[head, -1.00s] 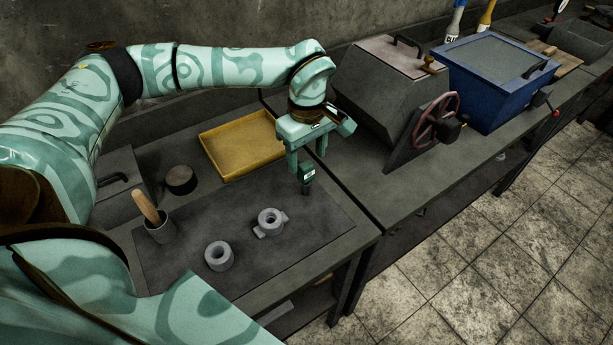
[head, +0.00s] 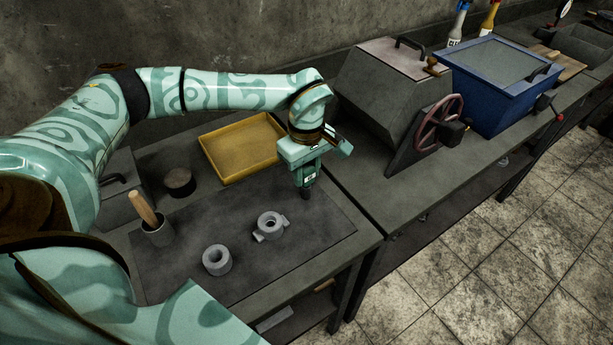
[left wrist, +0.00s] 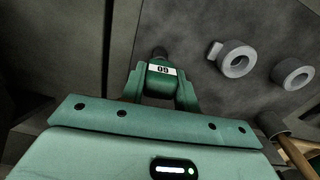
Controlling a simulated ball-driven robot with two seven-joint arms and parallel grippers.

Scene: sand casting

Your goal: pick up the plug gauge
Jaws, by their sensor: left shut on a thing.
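The plug gauge (left wrist: 161,78) has a green handle with a white label reading 09 or 60 and a dark tip. In the head view the plug gauge (head: 306,193) shows only low down, with its dark end pointing down at the mat. My left gripper (head: 308,176) is over the right part of the dark mat, its fingers shut on the green handle. In the left wrist view the gripper (left wrist: 162,88) has one finger on each side of the handle. I cannot tell whether the gauge touches the mat. My right gripper is not in view.
A yellow tray (head: 243,118) lies behind. A grey drum machine with a handwheel (head: 438,123) stands right.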

